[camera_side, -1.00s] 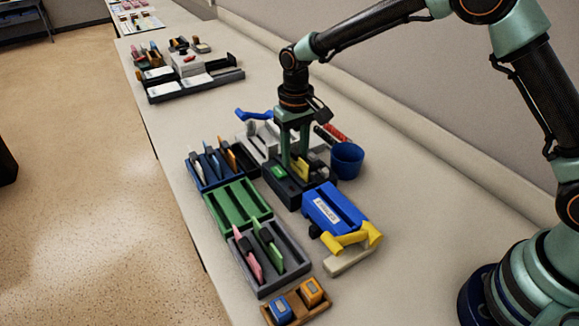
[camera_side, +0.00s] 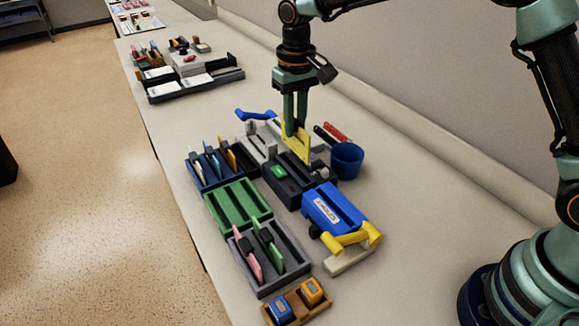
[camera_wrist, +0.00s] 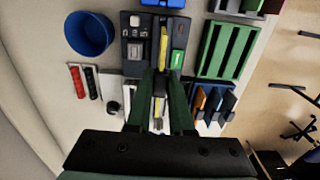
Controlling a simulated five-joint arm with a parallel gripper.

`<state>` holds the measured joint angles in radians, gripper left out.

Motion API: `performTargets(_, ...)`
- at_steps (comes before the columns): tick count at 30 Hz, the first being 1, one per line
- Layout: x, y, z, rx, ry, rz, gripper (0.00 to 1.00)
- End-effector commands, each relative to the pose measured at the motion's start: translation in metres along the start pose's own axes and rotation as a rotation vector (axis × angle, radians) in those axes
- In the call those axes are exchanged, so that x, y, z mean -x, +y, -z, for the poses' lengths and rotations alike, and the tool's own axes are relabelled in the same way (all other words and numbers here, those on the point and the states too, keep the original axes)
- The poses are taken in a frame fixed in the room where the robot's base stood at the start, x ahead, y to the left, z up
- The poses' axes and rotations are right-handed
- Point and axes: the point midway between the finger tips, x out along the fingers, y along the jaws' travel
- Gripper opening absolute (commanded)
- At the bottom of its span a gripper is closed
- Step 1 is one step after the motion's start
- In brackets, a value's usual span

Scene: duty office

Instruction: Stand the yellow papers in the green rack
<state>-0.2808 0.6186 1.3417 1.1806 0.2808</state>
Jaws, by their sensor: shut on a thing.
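My gripper (camera_side: 293,128) is shut on the yellow papers (camera_side: 297,144), a thin upright sheet-like piece held above the dark tray (camera_side: 290,192). In the wrist view the yellow papers (camera_wrist: 163,48) show edge-on between my gripper's fingers (camera_wrist: 161,82). The green rack (camera_side: 237,205) lies to the left of the dark tray and nearer the front, and its slots are empty. The green rack also shows at the upper right of the wrist view (camera_wrist: 228,50).
A blue rack (camera_side: 205,178) with several papers stands behind the green rack. A grey rack (camera_side: 268,283) with pink and green papers is in front. A blue cup (camera_side: 347,160) and a blue holder (camera_side: 333,209) with a yellow-handled item stand to the right.

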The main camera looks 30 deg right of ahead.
Motion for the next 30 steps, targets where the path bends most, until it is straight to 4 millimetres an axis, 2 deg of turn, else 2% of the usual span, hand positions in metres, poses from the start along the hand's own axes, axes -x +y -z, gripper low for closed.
performTargets(3, 0.034, 0.000, 0.001, 0.000, 0.007, 0.002, 0.00)
performTargets(9, 0.083, 0.000, 0.001, 0.000, 0.005, 0.001, 0.00)
performTargets(12, 0.100, 0.000, 0.001, 0.000, 0.004, 0.001, 0.00)
performTargets(17, 0.116, -0.001, 0.000, 0.000, 0.001, 0.000, 0.00)
performTargets(20, 0.112, -0.008, 0.001, 0.002, -0.003, -0.001, 0.00)
performTargets(22, 0.101, -0.018, 0.003, 0.004, -0.005, -0.002, 0.00)
performTargets(30, 0.029, -0.077, 0.003, 0.005, -0.006, -0.003, 0.00)
